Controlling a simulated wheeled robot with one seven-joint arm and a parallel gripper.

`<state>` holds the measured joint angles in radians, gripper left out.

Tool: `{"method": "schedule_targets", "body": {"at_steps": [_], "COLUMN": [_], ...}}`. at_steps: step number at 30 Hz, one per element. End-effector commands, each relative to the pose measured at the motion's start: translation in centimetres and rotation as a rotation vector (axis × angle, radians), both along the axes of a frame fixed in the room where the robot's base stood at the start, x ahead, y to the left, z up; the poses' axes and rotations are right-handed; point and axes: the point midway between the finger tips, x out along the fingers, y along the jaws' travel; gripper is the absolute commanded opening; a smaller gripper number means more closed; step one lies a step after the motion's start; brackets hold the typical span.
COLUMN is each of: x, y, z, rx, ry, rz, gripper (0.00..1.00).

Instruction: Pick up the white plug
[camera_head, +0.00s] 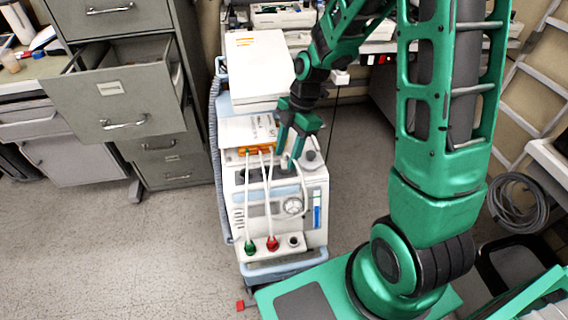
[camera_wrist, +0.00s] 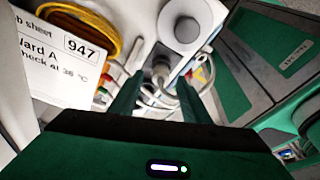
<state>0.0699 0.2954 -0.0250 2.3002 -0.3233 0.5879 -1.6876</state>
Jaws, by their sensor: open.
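My gripper (camera_head: 290,150) reaches down over the top of the white medical unit (camera_head: 237,205). In the wrist view my gripper (camera_wrist: 158,92) is open, with its two green fingers apart. A green plug (camera_head: 250,247) and a red plug (camera_head: 272,243) sit in the unit's lower front. A dark round socket (camera_head: 294,241) beside them is empty.
White cables run down the unit's front. A round knob (camera_wrist: 187,30) stands close beyond the fingers. A labelled sheet (camera_wrist: 58,60) and coiled yellow cable (camera_wrist: 95,25) lie to the left. An open cabinet drawer (camera_head: 118,100) juts out at left; floor is clear in front of it.

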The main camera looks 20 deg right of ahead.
Motion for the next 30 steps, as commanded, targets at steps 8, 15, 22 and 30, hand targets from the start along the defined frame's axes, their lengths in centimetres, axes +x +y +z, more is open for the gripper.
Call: {"method": "schedule_targets", "body": {"at_steps": [8,15,22,30], "x": [-0.2,-0.2,-0.1,-0.1], "y": [0.6,0.6,0.6,0.6], "z": [-2.0,-1.9,-1.9,-1.6], "rx": [0.000,0.000,0.000,0.000], "ry": [0.000,0.000,0.000,-0.001], "rz": [0.001,0.001,0.001,0.001], "gripper": [0.43,0.28,0.00,0.00]}}
